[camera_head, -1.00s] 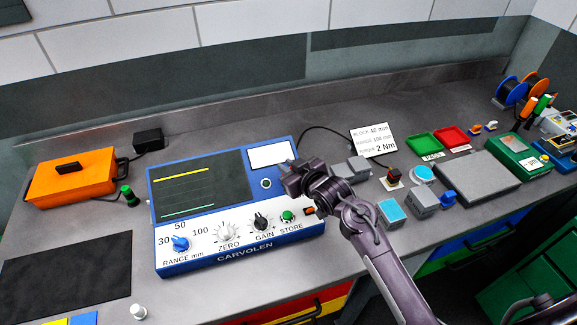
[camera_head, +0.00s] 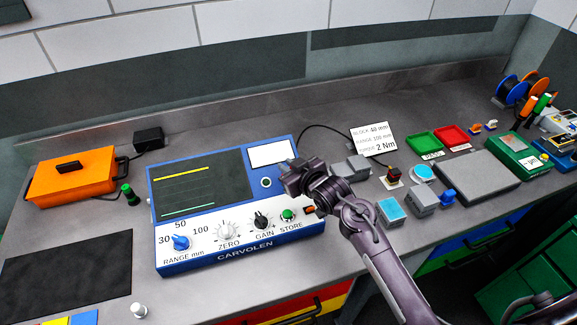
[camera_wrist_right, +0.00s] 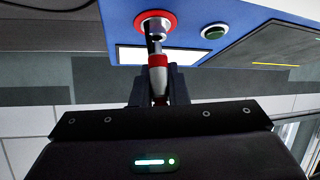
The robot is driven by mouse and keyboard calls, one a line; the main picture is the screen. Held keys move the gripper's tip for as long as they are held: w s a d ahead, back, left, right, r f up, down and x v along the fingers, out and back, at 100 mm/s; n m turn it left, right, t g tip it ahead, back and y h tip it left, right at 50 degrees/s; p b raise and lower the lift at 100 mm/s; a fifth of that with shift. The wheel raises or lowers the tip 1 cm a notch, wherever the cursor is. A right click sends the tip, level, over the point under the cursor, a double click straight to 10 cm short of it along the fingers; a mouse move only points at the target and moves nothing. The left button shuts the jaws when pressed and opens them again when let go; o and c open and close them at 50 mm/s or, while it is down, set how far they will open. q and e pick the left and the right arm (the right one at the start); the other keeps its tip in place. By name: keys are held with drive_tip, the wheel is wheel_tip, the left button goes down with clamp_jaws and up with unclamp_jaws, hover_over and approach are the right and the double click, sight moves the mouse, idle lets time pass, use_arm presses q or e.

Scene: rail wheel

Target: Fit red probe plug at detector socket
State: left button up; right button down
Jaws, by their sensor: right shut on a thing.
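The blue Carvolen detector (camera_head: 238,256) stands on the bench in the head view. My right gripper (camera_head: 290,176) is at its right side, near the upper panel. In the right wrist view, my right gripper (camera_wrist_right: 158,98) is shut on the red probe plug (camera_wrist_right: 158,70), which has a red collar and a grey body. The plug's tip points at the red-ringed socket (camera_wrist_right: 167,18) and overlaps it in the picture. I cannot tell whether the tip is inside. In the head view, the gripper hides the red socket and the plug. My left gripper is not in view.
A second, green-centred socket (camera_wrist_right: 214,31) is beside the red one. Knobs and a STORE button (camera_head: 288,215) line the detector's front. Grey blocks (camera_head: 357,167), a spec card (camera_head: 374,139) and red and green trays (camera_head: 451,137) lie to the right. An orange case (camera_head: 72,182) stands left.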

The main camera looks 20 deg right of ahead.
drive_tip(key=shift+w+f+b, duration=0.35)
drive_tip(key=shift+f+b, duration=0.2)
drive_tip(key=shift+f, duration=0.2)
drive_tip(key=c, duration=1.3)
unclamp_jaws()
drive_tip(key=shift+c, duration=0.2)
drive_tip(key=shift+s+d+r, duration=0.15)
drive_tip(key=shift+s, duration=0.45)
drive_tip(key=b+v, duration=0.1)
drive_tip(key=v, duration=0.4)
drive_tip(key=shift+s+b, duration=0.15)
drive_tip(key=shift+b, duration=0.2)
drive_tip(key=shift+s+d+r, duration=0.15)
drive_tip(key=shift+s+r, duration=0.25)
drive_tip(key=shift+s, duration=0.15)
